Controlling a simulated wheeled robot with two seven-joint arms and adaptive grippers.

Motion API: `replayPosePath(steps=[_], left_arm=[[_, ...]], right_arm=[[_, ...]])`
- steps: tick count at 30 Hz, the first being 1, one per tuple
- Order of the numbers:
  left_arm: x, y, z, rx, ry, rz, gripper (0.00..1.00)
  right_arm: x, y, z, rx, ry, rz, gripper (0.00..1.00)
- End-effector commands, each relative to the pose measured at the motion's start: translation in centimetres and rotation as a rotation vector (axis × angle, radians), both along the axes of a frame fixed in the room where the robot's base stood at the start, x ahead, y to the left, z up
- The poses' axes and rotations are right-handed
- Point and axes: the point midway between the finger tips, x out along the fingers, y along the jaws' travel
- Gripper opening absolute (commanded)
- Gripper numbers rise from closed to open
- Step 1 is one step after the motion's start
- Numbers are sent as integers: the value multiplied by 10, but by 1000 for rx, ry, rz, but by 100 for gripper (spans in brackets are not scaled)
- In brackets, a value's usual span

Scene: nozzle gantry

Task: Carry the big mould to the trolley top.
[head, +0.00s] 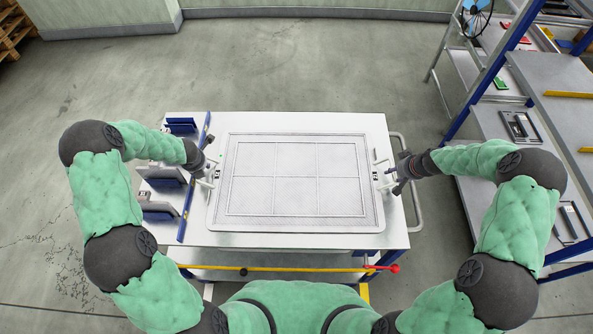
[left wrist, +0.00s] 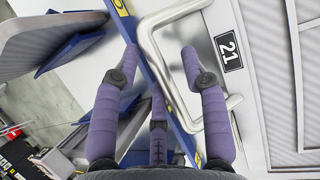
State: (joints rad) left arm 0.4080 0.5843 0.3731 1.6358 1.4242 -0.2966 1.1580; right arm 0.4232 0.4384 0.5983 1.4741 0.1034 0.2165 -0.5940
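The big mould (head: 295,175) is a wide grey rectangular plate with a raised border and a grid of panels. It lies flat on a white top (head: 345,122), which has a push rail on its right. My left gripper (head: 212,172) is at the mould's left end. Gaps show between fingers and bar. My right gripper (head: 388,178) is at the right-end handle; its fingers are too small to judge.
Grey parts in blue holders (head: 163,175) stand left of the mould, behind a blue strip (head: 193,185). A yellow bar with a red end (head: 300,269) runs along the near side. A blue-framed shelf rack (head: 500,60) stands at right. The floor behind is clear.

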Motion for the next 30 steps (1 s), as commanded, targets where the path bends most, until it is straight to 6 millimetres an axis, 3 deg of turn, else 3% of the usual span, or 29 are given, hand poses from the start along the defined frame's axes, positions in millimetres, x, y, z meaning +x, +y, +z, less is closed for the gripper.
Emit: replayPosePath(steps=[11, 24, 30], left_arm=[[-3, -1, 8, 1, -1, 1, 44], [-33, -15, 81, 0, -3, 2, 44], [-43, -19, 103, -1, -1, 2, 44]], right_arm=[[-1, 0, -1, 0, 1, -1, 44], [-1, 0, -1, 1, 1, -2, 44], [-1, 0, -1, 1, 1, -2, 44]])
